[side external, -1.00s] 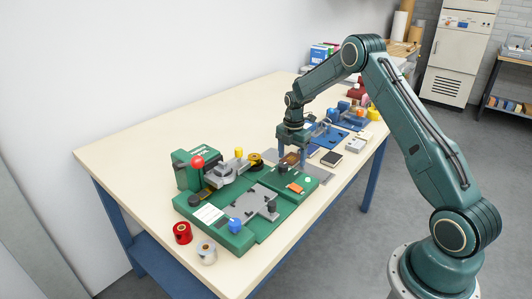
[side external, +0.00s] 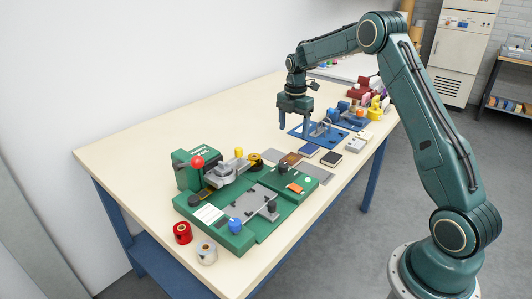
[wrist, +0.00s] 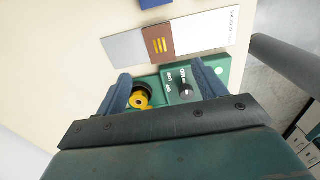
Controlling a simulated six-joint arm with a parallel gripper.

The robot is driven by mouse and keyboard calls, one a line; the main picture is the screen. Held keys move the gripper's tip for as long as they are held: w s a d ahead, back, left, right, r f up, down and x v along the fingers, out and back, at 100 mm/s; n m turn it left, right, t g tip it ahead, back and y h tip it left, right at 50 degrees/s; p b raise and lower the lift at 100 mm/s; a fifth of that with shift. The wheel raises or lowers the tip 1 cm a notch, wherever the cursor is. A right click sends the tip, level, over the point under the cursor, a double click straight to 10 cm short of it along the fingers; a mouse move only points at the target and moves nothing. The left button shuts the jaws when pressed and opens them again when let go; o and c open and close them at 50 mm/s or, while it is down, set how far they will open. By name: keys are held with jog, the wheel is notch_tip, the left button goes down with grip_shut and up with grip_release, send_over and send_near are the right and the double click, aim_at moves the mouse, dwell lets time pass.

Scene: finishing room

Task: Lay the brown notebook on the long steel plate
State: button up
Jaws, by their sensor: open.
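The brown notebook (side external: 291,158) lies flat across the long steel plate (side external: 316,173) on the bench. In the wrist view the brown notebook (wrist: 158,45), with yellow bars on its cover, rests on the middle of the steel plate (wrist: 122,47), whose two ends show on either side of it. My gripper (side external: 296,126) is open and empty, raised above the bench and clear of the notebook. Its two spread fingers (wrist: 160,78) show in the wrist view with nothing between them but the bench scene below.
A green machine (side external: 240,212) with a red knob stands in front of the plate. A blue notebook (side external: 309,150) and a black one (side external: 332,158) lie beside the plate. A blue fixture (side external: 322,133) is behind.

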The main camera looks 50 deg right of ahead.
jog(key=shift+r, duration=0.55)
jog(key=s+a+r+m+t, duration=0.3)
jog(key=s+a+r+m, duration=0.5)
jog(key=s+a+r, duration=0.65)
jog(key=s+a+m+t, duration=0.1)
jog(key=s+a+m, duration=0.3)
jog(key=s, duration=0.5)
jog(key=s+a+m+t, duration=0.1)
jog(key=s+a+m, duration=0.4)
jog(key=s, duration=0.3)
jog(key=shift+s+m+t, duration=0.3)
jog(key=shift+s+m, duration=0.05)
jog(key=shift+m, duration=0.15)
jog(key=shift+c, duration=0.2)
